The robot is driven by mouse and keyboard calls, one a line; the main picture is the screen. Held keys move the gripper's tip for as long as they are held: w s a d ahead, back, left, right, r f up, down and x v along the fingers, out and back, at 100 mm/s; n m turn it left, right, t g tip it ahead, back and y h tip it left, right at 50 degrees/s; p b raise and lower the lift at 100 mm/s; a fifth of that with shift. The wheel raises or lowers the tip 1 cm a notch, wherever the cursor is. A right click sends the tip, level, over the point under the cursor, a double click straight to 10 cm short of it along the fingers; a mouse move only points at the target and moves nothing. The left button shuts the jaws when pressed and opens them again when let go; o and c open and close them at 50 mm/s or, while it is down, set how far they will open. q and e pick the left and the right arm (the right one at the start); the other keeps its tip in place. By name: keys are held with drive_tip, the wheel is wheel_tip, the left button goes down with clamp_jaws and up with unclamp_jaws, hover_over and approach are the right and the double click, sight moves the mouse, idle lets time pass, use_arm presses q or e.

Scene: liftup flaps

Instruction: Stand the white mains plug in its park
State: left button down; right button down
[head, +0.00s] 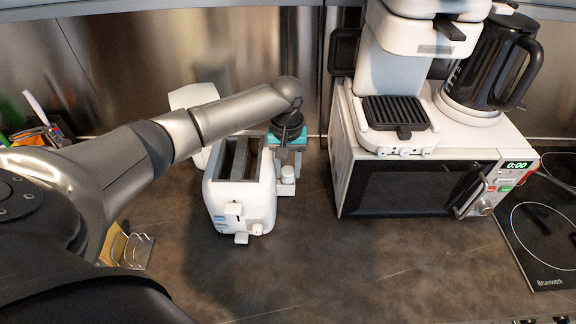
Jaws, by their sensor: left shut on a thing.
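My left arm reaches in from the left over the toaster, and its gripper (287,164) points down just right of the toaster. The gripper is shut on a small white piece (288,173), which I take to be the white mains plug. Just below it is another small white piece (286,189) on the counter, possibly the park. From this steep angle I cannot tell whether the two touch. My wrist hides part of the area behind. My right gripper is not in view.
The white toaster (262,203) stands close on the left of the gripper. A white microwave (345,175) stands to the right, bearing a coffee machine (388,70) and a black kettle (488,65). A toast rack (125,248) is at the left. The front counter (330,265) is clear.

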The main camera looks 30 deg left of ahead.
sight(288, 170)
use_arm(q)
drive_tip(key=shift+s+a+f, duration=0.35)
drive_tip(key=shift+s+f, duration=0.15)
drive_tip(key=shift+f, duration=0.25)
drive_tip(key=c, duration=0.9)
unclamp_jaws()
drive_tip(key=o, duration=0.5)
drive_tip(key=shift+w, duration=0.15)
drive_tip(key=shift+o, duration=0.2)
wheel_tip(288, 170, up, 16)
drive_tip(key=p, duration=0.1)
drive_tip(key=shift+w+d, duration=0.35)
drive_tip(key=shift+d, duration=0.05)
